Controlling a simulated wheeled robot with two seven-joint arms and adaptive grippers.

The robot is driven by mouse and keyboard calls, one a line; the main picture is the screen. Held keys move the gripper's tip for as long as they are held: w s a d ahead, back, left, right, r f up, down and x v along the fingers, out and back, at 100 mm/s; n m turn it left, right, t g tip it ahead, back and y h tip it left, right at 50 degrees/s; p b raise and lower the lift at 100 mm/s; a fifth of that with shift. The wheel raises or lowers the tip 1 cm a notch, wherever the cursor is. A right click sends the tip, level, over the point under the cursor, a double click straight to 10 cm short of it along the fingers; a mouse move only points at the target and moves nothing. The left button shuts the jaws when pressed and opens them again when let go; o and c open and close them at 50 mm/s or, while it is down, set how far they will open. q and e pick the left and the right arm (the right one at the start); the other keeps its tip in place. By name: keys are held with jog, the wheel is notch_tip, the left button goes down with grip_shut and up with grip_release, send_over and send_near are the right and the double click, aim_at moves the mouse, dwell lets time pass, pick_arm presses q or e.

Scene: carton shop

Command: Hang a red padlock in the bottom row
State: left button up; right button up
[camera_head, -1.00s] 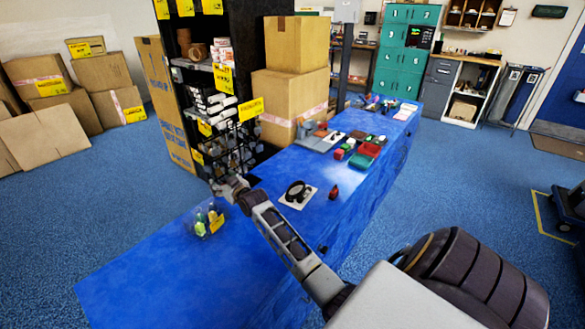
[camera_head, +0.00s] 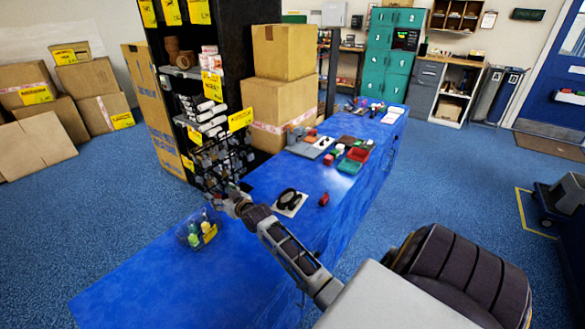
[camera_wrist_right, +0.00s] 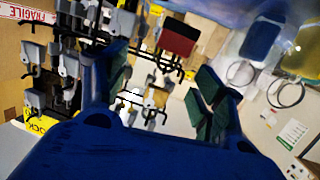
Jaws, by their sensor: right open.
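The display rack (camera_head: 222,160) stands at the left end of the blue counter, with grey padlocks on its black hooks. In the right wrist view, a red block with a dark edge (camera_wrist_right: 178,37), apparently a red padlock, sits at a black hook beyond my fingertips. Several grey padlocks (camera_wrist_right: 68,65) hang beside it. My right gripper (camera_head: 232,200) is in front of the rack's lower part; in the wrist view its fingers (camera_wrist_right: 160,88) are apart with nothing held between them. A small red item (camera_head: 323,199), perhaps another padlock, stands on the counter. My left gripper is not in view.
The blue counter (camera_head: 170,280) has a clear tub (camera_head: 198,230) of small items near the rack. A white board with a black ring (camera_head: 290,201) lies right of my gripper. Stacked cartons (camera_head: 278,105) stand behind the counter. The counter's front left is clear.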

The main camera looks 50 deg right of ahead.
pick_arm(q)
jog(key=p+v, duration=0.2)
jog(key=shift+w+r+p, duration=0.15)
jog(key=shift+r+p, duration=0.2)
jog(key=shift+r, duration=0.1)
pick_arm(e)
jog(key=v, duration=0.3)
jog(key=shift+s+d+f, duration=0.1)
jog(key=shift+s+d, duration=0.25)
jog(key=shift+s, duration=0.1)
